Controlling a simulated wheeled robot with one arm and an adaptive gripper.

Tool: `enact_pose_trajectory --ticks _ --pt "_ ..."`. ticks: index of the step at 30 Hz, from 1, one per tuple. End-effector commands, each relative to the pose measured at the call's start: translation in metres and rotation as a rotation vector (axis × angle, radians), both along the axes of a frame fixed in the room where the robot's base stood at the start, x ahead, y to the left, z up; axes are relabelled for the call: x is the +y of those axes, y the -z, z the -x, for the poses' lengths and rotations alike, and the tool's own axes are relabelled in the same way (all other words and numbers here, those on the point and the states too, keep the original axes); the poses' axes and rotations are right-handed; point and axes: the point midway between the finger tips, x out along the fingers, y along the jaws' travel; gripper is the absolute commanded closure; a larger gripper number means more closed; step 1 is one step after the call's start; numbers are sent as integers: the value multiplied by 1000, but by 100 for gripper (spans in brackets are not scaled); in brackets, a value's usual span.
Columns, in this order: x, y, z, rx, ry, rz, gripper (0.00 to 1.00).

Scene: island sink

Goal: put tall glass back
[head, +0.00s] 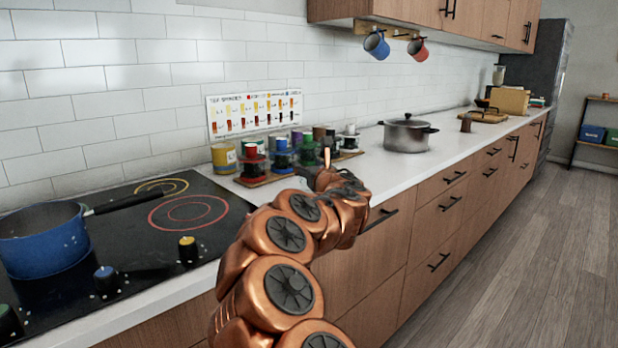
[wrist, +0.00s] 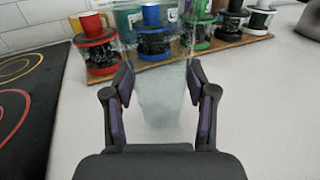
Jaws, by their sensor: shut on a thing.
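The tall glass (wrist: 163,100) is clear and faintly visible in the wrist view, upright between the two fingers of my gripper (wrist: 159,82). The fingers are shut on its sides. The glass is in front of the jar rack, over the white counter; I cannot tell whether its base touches the counter. In the head view, my gripper (head: 325,172) is over the counter edge, right of the stove, and my arm hides part of it. The glass is hard to make out there.
A wooden rack (wrist: 135,70) with several coloured jars and cups stands just beyond the glass. The stove (head: 130,255) with a blue pot (head: 43,245) is at left. A lidded metal pot (head: 405,138) stands farther right. Two mugs (head: 377,45) hang above. Bare counter (wrist: 265,110) lies right of the glass.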

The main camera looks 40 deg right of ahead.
Motion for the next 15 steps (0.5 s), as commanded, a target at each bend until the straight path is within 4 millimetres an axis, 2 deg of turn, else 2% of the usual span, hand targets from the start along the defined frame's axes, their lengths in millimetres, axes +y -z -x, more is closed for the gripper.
enact_pose_trajectory --ticks 6,15 --pt "0 26 0 0 1 -1 86" --pt "0 28 0 0 1 2 86"
